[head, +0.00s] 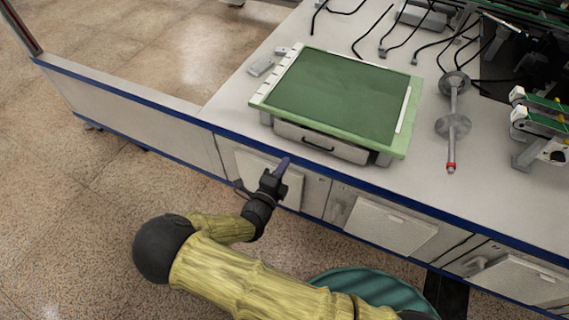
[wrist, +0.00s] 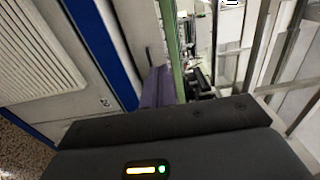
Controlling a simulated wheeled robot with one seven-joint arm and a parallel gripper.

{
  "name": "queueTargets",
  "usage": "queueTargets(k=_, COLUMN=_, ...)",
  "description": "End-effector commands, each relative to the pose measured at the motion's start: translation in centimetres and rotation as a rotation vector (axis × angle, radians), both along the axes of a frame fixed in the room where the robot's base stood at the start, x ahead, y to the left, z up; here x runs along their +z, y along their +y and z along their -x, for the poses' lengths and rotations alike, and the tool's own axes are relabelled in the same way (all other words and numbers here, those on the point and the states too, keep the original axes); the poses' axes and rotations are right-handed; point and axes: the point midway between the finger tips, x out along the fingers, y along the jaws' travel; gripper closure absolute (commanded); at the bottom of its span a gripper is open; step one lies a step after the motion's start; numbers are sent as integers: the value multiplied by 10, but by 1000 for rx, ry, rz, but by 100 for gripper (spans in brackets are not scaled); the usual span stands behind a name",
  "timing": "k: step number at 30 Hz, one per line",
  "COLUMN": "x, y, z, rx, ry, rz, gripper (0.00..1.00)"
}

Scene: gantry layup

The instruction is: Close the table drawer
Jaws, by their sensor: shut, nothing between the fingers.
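The table drawer (head: 345,151) is a grey-white box front with a dark bar handle (head: 303,142), under the green-topped board (head: 340,95) on the white table. I cannot tell how far it stands out. My gripper (head: 284,162) is shut and empty, its purple fingers pointing up toward the table's blue front edge, below and left of the handle in the head view. I see no clear contact with the drawer. In the wrist view the purple fingers (wrist: 157,88) show beside the board's green edge (wrist: 172,45), with a dark handle (wrist: 149,57) just beyond them.
The blue table edge (head: 350,186) runs along the front, with cabinet panels (head: 390,228) below. A metal spindle with discs (head: 453,125) stands right of the board. Cables and rollers fill the back and right. Floor (head: 90,200) is free at the left.

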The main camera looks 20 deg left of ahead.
Motion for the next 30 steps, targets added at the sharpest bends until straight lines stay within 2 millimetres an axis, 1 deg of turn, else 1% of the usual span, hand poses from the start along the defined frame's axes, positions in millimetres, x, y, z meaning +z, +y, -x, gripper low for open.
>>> queueTargets(k=1, x=-2, y=-2, z=-10, rx=-4, ry=0, rz=-1, gripper=100)
queueTargets(k=9, x=-2, y=-7, z=-58, rx=-6, ry=-1, rz=-1, gripper=100)
queueTargets(k=15, x=-2, y=-9, z=-93, rx=-5, ry=0, rz=-2, gripper=100)
queueTargets(k=18, x=-2, y=-10, z=-105, rx=-5, ry=0, rz=-2, gripper=100)
queueTargets(k=22, x=-1, y=-11, z=-115, rx=-4, ry=0, rz=-2, gripper=100)
queueTargets(k=30, x=0, y=-9, z=-115, rx=-1, ry=1, rz=-1, gripper=100)
